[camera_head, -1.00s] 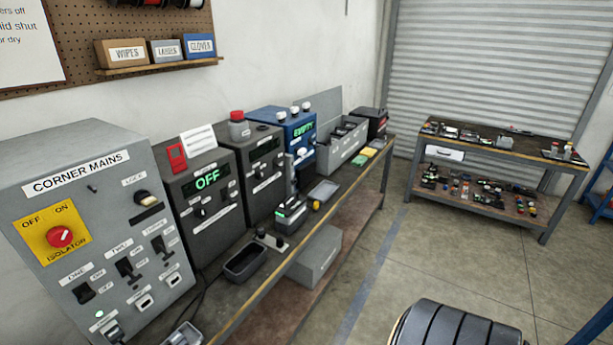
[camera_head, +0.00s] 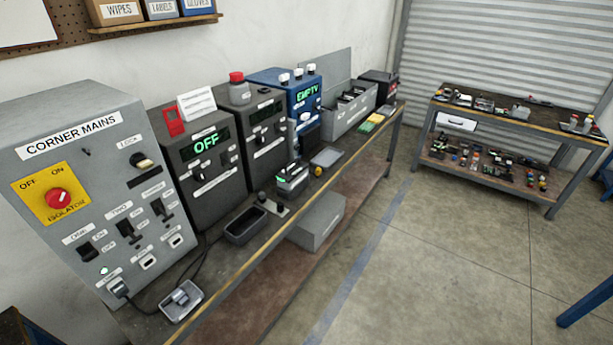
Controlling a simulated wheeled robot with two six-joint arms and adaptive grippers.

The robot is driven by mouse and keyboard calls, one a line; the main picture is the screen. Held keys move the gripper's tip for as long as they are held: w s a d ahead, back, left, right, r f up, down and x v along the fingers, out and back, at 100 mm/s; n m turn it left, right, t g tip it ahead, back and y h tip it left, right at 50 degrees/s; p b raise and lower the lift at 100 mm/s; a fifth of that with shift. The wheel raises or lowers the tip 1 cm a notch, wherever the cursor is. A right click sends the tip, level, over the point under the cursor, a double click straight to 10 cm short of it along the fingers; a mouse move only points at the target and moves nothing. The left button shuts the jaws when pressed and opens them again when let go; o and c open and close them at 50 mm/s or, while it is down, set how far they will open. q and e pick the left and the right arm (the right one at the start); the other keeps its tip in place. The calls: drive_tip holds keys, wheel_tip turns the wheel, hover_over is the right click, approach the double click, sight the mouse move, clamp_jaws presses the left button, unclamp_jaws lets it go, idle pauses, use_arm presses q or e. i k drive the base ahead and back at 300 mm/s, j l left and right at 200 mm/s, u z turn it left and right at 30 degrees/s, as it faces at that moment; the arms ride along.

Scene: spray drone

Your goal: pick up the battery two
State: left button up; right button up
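No label reading battery two is legible, so I cannot tell which object it is. A dark block with a pale band and a small green light (camera_head: 292,178), possibly a battery, sits on the workbench (camera_head: 275,242) in front of the machines. A small grey tray (camera_head: 182,300) with something in it lies at the bench's near end. Neither of my grippers is in view.
A grey CORNER MAINS panel (camera_head: 95,190), a dark unit reading OFF (camera_head: 205,185) and a blue unit reading EMPTY (camera_head: 300,105) line the bench. A black bin (camera_head: 246,226) sits in front. A second table (camera_head: 500,110) stands right. Open floor (camera_head: 420,270) lies between.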

sight(294, 172)
drive_tip(key=i+l+u, duration=0.1)
drive_tip(key=i+l, duration=0.2)
drive_tip(key=i+l+u, duration=0.1)
drive_tip(key=i+l, duration=0.15)
drive_tip(key=i+l+u, duration=0.1)
drive_tip(key=i+l, duration=0.2)
drive_tip(key=l, duration=0.15)
drive_tip(key=i+l+u, duration=0.1)
drive_tip(key=i+l, duration=0.15)
drive_tip(key=i+l+u, duration=0.1)
drive_tip(key=i+l, duration=0.15)
drive_tip(key=l, duration=0.25)
drive_tip(key=i+l+u, duration=0.1)
drive_tip(key=l, duration=0.3)
drive_tip(key=i, duration=0.1)
